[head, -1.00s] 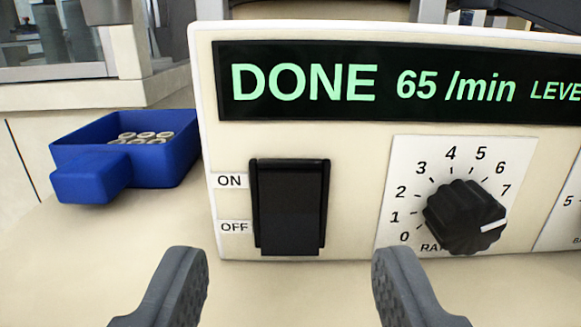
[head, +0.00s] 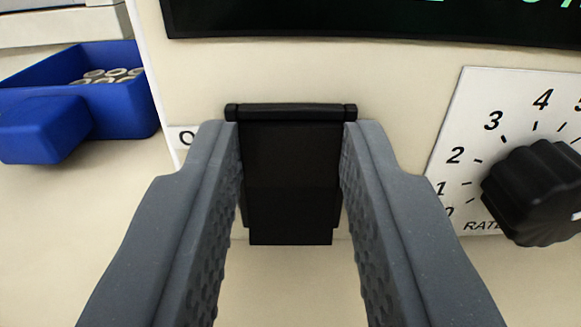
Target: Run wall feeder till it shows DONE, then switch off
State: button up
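The feeder's control panel (head: 400,75) fills the upper view. Its black ON/OFF rocker switch (head: 290,180) is straight ahead, between the fingers of my gripper (head: 291,140). The fingers are apart, one on each side of the switch, with their tips close to its upper part; I cannot tell whether they touch it. The fingers hide most of the ON and OFF labels. The display (head: 370,22) is cut off at the top, and only the bottoms of some green characters show.
The black RATE knob (head: 535,190) stands out to the right of the switch. A blue bin (head: 130,105) holding several small round metal parts is at the left. The beige surface below the panel is clear.

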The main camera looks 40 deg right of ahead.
jog(key=shift+f, duration=0.1)
jog(key=shift+c, duration=0.4)
jog(key=shift+s+a+f+t+h+p, duration=0.1)
jog(key=shift+f+t+h+p, duration=0.25)
jog(key=shift+t+h, duration=0.45)
jog(key=shift+s+a+f+t+h+p, duration=0.15)
jog(key=shift+t+h+p, duration=0.4)
jog(key=shift+t, duration=0.45)
jog(key=shift+w+d, duration=0.1)
jog(key=o, duration=1)
jog(key=p+v, duration=0.3)
jog(key=v, duration=1.1)
jog(key=shift+d, duration=0.1)
